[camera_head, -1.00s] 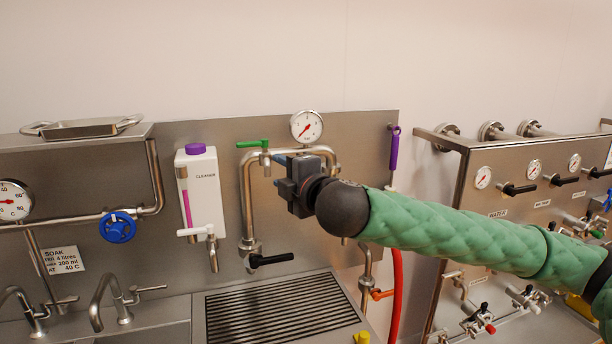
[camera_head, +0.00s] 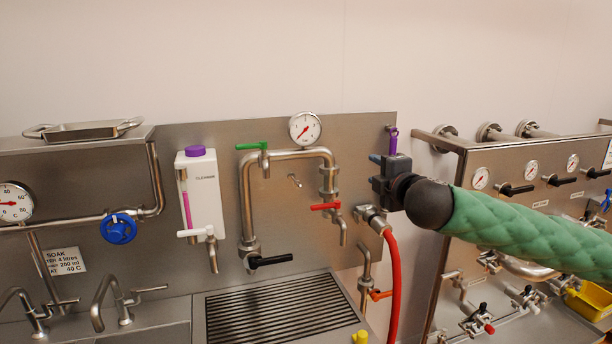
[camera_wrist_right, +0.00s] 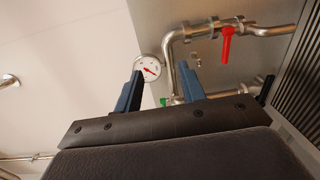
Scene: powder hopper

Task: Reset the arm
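My right gripper (camera_head: 375,158) is in front of the right edge of the steel back panel, just below the purple handle (camera_head: 393,138). Its green-sleeved arm comes in from the right. In the right wrist view, the two blue fingers of this gripper (camera_wrist_right: 160,70) stand apart with nothing between them. A round gauge (camera_wrist_right: 150,69) shows beyond the fingers in that view. My left gripper is not in view.
The panel carries a gauge (camera_head: 305,128), a bent pipe with a green handle (camera_head: 252,146), a red handle (camera_head: 325,206) and a black handle (camera_head: 271,260). A red hose (camera_head: 395,275) hangs below the gripper. A valve rack (camera_head: 480,215) stands at right.

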